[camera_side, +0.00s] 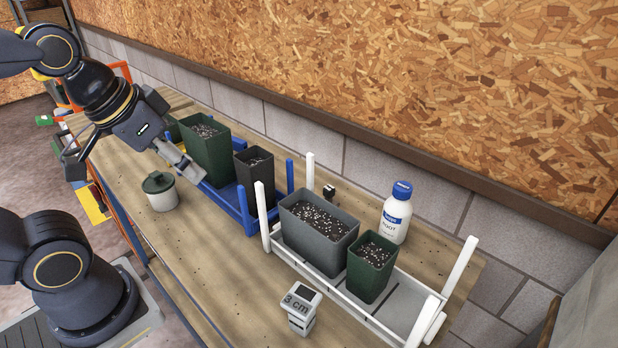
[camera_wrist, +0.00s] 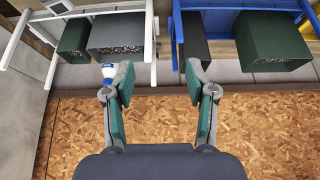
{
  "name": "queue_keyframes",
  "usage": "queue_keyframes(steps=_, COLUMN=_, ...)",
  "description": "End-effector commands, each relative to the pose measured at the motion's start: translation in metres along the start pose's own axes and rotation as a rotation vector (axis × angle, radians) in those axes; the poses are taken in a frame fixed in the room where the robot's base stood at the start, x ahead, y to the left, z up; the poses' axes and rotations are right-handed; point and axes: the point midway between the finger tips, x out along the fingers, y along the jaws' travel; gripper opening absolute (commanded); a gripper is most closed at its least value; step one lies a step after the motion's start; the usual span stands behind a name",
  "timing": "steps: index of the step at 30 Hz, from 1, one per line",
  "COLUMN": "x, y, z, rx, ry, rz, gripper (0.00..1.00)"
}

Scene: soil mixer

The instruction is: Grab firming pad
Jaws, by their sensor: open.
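I cannot tell for sure which object is the firming pad. A small pale block marked "3 cm" (camera_side: 299,309) with a dark top stands on the bench in front of the white rack. A white round pot with a dark green knobbed lid (camera_side: 160,191) stands near the bench's front edge. A small black item (camera_side: 329,191) lies behind the grey planter. My gripper (camera_side: 130,167) is open and empty, above the left part of the bench near the round pot. In the wrist view my gripper (camera_wrist: 160,72) shows its green-lined fingers spread with nothing between them.
A white rack (camera_side: 435,308) holds a grey planter (camera_side: 318,238) and a green pot (camera_side: 371,268). A blue rack (camera_side: 245,214) holds a green pot (camera_side: 206,152) and a dark pot (camera_side: 254,174). A white bottle (camera_side: 396,214) stands by the wall. The front middle bench is clear.

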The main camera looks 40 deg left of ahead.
Motion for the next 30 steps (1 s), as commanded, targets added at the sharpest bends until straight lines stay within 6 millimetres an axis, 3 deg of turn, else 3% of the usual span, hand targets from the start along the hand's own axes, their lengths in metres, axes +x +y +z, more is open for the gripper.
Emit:
queue_keyframes(steps=5, x=0.0, y=0.0, z=0.0, rx=0.016, ry=0.0, rz=0.0, gripper=0.56)
queue_keyframes(steps=9, x=-0.002, y=0.0, z=0.002, rx=0.153, ry=-0.016, rz=0.0, gripper=0.56)
queue_keyframes(steps=11, x=-0.012, y=-0.001, z=-0.008, rx=0.255, ry=0.0, rz=-0.003, gripper=0.56)
queue_keyframes(steps=16, x=-0.042, y=0.0, z=-0.063, rx=0.616, ry=0.002, rz=-0.016, gripper=0.56)
queue_keyframes(steps=22, x=-0.043, y=0.005, z=-0.143, rx=1.023, ry=-0.07, rz=0.012, gripper=0.56)
queue_keyframes(steps=26, x=-0.017, y=0.009, z=-0.2, rx=1.273, ry=-0.132, rz=0.066, gripper=0.56)
queue_keyframes(steps=30, x=0.04, y=0.015, z=-0.25, rx=1.497, ry=-0.2, rz=0.157, gripper=0.56)
